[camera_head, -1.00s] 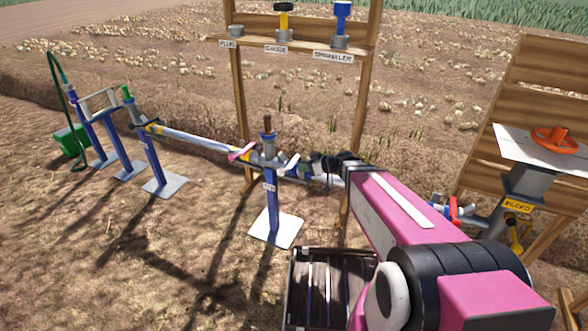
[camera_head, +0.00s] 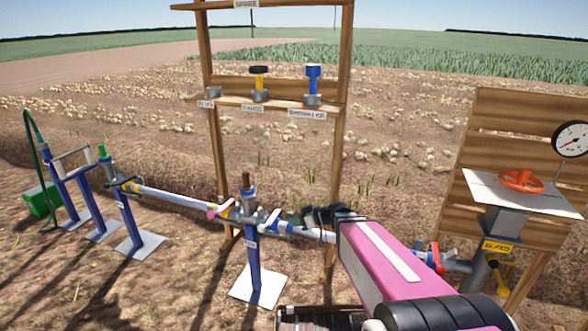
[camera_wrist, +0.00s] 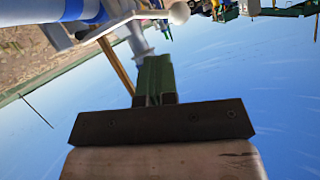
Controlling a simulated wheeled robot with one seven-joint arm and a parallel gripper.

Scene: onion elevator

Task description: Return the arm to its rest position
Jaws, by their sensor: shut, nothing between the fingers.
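My pink arm (camera_head: 385,262) reaches from the bottom right of the head view toward the pipe line in the middle. My gripper (camera_head: 298,216) is at its far end, small and partly lost among the pipe fittings. In the wrist view my gripper (camera_wrist: 155,72) shows as two dark green fingers pressed together, with nothing between them. White and blue pipework (camera_wrist: 75,12) shows close by at the top left of that view. I cannot tell whether the fingers touch it.
A white pipe (camera_head: 175,198) on blue stands runs left. Behind it stands a wooden shelf (camera_head: 280,106) with labelled parts. At right are a red valve wheel (camera_head: 521,181), a white panel (camera_head: 485,190) and a gauge (camera_head: 571,139). A green box (camera_head: 42,200) is far left.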

